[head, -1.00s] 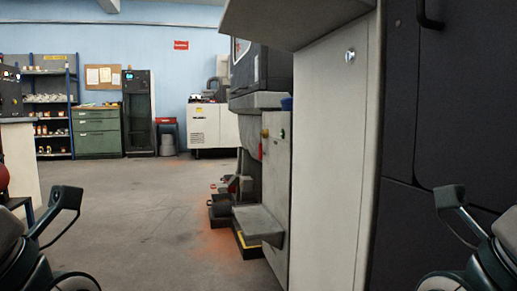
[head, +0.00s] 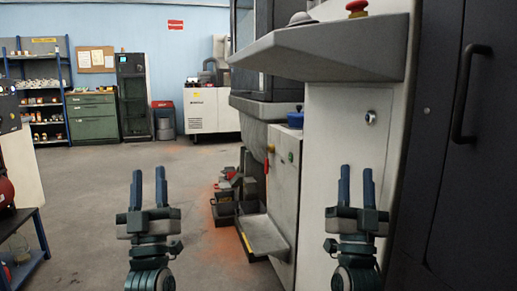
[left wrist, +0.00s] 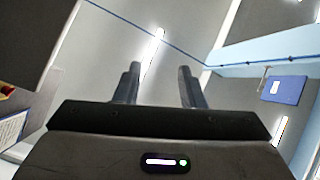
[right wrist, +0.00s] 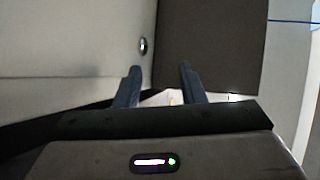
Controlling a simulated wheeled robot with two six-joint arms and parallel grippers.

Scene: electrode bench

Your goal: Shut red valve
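A small red part (head: 266,166), which may be the red valve's handle, shows on the side of the grey machine, just below a brass-coloured fitting (head: 271,148). It is too small to tell its position. My left gripper (head: 148,172) points upward, open and empty, left of the machine over the floor area. It also shows open in the left wrist view (left wrist: 158,70). My right gripper (head: 357,170) points upward, open and empty, in front of the pale machine panel. It also shows open in the right wrist view (right wrist: 160,68). Both are well apart from the red part.
A sloped grey console (head: 335,50) with a red mushroom button (head: 356,7) juts out at upper right. A dark cabinet (head: 450,150) stands at the right. A grey ledge (head: 263,235) sticks out low on the machine. A rack (head: 30,245) is at left. Open floor lies in the middle.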

